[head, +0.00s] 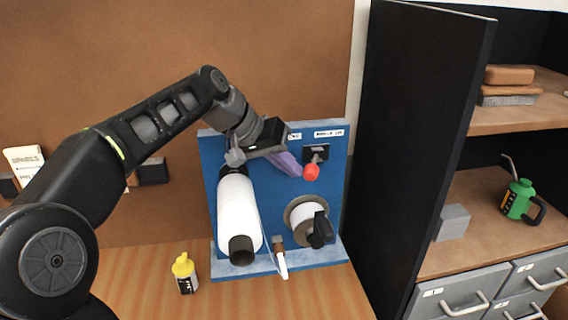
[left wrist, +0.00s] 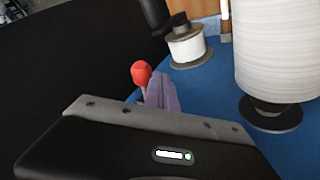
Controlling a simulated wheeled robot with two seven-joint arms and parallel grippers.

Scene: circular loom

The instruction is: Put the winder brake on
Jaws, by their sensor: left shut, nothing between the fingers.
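A lever with a red knob (head: 311,172) hangs from a black mount (head: 317,153) at the upper right of a blue panel, under a white label (head: 329,133) too small to read surely. This may be the winder brake. The knob also shows in the left wrist view (left wrist: 141,72). My left gripper (head: 296,171) has purple fingers, shut and empty, just left of the red knob in the head view. In the left wrist view the fingers (left wrist: 160,84) lie close beside the knob; I cannot tell whether they touch. My right gripper is not in view.
A large white roll (head: 238,210) and a smaller white spool (head: 303,218) with a black handle are on the blue panel (head: 338,190). A white-handled lever (head: 281,264) is below. A yellow-capped bottle (head: 184,275) stands on the table. A black partition (head: 415,150) rises at right.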

